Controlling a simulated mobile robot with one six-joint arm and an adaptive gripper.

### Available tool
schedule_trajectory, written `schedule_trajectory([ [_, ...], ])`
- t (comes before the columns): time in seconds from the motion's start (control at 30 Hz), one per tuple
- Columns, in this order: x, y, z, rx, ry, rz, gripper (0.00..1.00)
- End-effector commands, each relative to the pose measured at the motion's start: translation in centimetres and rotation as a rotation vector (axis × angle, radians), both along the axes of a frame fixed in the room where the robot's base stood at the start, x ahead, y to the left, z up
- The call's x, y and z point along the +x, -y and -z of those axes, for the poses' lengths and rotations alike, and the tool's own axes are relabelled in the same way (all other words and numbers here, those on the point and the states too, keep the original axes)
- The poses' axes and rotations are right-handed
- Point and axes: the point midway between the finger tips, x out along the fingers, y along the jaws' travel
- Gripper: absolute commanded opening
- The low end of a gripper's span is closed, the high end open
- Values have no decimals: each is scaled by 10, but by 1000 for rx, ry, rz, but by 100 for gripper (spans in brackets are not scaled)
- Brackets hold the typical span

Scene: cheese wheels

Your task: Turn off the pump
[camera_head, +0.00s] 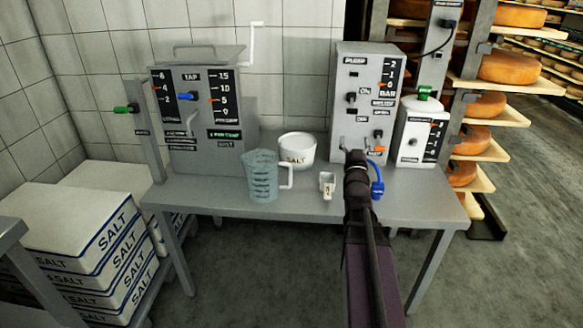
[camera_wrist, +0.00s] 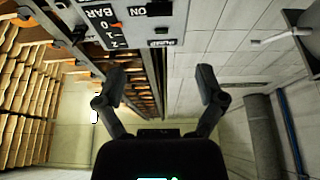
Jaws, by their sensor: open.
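The pump (camera_head: 362,75) is a grey box at the right of the steel table in the head view. A black switch (camera_head: 351,97) sits on its front between the ON and OFF labels; its exact setting is too small to tell. In the wrist view the pump panel (camera_wrist: 118,12) shows upside down at the top edge, with a dark knob (camera_wrist: 160,8) beside the ON label. My gripper (camera_wrist: 161,85) is open and empty, its two fingers apart below the panel. In the head view my arm reaches up in front of the pump's lower part, hiding some of it.
A tap unit (camera_head: 195,120) stands at the left of the table (camera_head: 225,195). A clear jug (camera_head: 262,177), a salt pot (camera_head: 297,150) and a small white cup (camera_head: 327,185) stand between.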

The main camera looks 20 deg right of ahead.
Motion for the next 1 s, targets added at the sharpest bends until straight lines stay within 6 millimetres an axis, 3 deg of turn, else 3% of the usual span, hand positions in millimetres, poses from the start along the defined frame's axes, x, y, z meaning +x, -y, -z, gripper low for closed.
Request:
schedule_trajectory([
  [0.5,25,-38,2,111,-228,-57,89],
  [1.0,36,-85,13,216,-487,-117,89],
])
